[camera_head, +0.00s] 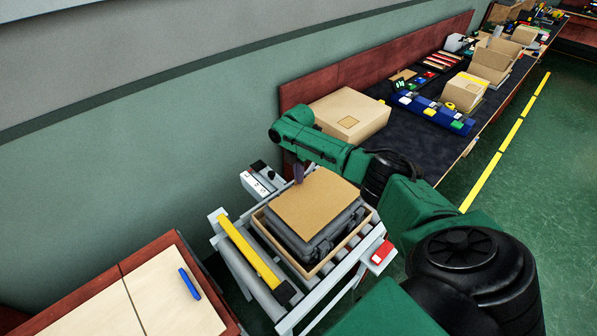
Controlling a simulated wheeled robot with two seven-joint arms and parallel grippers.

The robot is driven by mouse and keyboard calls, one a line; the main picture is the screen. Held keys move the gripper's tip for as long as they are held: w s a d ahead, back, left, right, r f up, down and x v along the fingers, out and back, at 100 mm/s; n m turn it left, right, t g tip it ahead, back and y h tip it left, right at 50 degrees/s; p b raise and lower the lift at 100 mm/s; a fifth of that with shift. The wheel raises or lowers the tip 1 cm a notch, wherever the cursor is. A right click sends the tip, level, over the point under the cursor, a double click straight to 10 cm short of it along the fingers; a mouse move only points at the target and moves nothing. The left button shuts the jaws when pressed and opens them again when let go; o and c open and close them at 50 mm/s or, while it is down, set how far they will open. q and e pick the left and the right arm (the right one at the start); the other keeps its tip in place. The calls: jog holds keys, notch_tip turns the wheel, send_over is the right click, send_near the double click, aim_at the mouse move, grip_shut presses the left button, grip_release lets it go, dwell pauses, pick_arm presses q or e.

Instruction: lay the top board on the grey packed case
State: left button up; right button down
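The top board (315,203) is a flat, square brown sheet. It is over the grey packed case (326,244) and covers most of its top; I cannot tell whether it rests fully on it. The case sits in a shallow tan tray (306,271) on the roller conveyor. My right gripper (298,176) reaches in from the right and points down at the board's far left edge. Its dark fingers look close together and meet or nearly meet that edge; whether they pinch it is too small to tell. My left gripper is not in view.
A yellow bar (249,252) runs along the conveyor's left side, and a red button box (381,252) is at its right. A closed carton (350,114) stands on the dark bench behind. A wooden table (160,298) with a blue item (190,284) is at lower left.

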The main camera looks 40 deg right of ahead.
jog(key=shift+f, duration=0.5)
jog(key=c, duration=1)
grip_release()
jog(key=shift+r, duration=0.1)
notch_tip(320, 180, up, 14)
jog(key=b, duration=0.3)
jog(key=shift+r, duration=0.25)
jog(key=shift+f, duration=0.1)
